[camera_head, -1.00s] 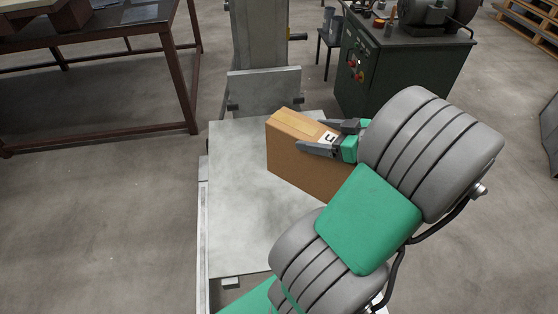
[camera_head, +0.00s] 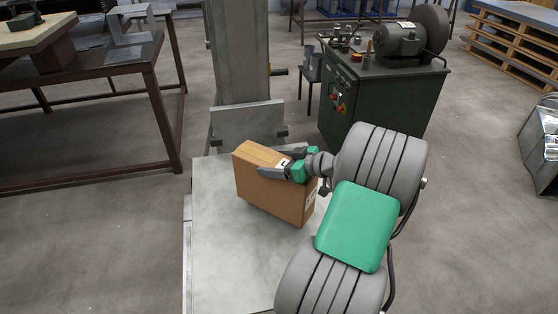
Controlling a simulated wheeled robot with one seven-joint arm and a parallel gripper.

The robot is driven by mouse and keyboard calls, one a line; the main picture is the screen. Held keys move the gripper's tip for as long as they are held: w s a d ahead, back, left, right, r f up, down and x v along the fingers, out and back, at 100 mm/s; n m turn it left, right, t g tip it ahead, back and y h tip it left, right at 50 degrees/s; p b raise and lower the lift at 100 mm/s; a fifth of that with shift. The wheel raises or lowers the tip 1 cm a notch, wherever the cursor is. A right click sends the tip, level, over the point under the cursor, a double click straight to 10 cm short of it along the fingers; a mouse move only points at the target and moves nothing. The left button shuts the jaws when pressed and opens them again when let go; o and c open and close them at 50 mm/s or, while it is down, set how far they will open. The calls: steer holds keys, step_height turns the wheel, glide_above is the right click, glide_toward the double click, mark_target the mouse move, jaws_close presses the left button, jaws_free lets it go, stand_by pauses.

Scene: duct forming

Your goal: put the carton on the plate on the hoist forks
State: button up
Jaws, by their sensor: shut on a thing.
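The brown cardboard carton (camera_head: 270,191) is upright over the right half of the grey plate (camera_head: 222,240) on the hoist. The hoist's grey mast (camera_head: 238,55) stands behind the plate. The forks under the plate are hidden. My arm covers the plate's right front part.
A dark green machine cabinet (camera_head: 385,105) with a grinder on top stands behind right. A brown-framed steel table (camera_head: 110,75) stands at the left. Wooden pallets (camera_head: 510,45) are at the far right. The plate's left half is bare.

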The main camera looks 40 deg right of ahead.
steer(key=shift+w+f, duration=0.15)
steer(key=shift+f, duration=0.7)
steer(key=shift+w+f, duration=0.15)
steer(key=shift+f, duration=0.9)
steer(key=o, duration=2.1)
steer(key=v, duration=1.2)
steer(key=shift+r, duration=0.1)
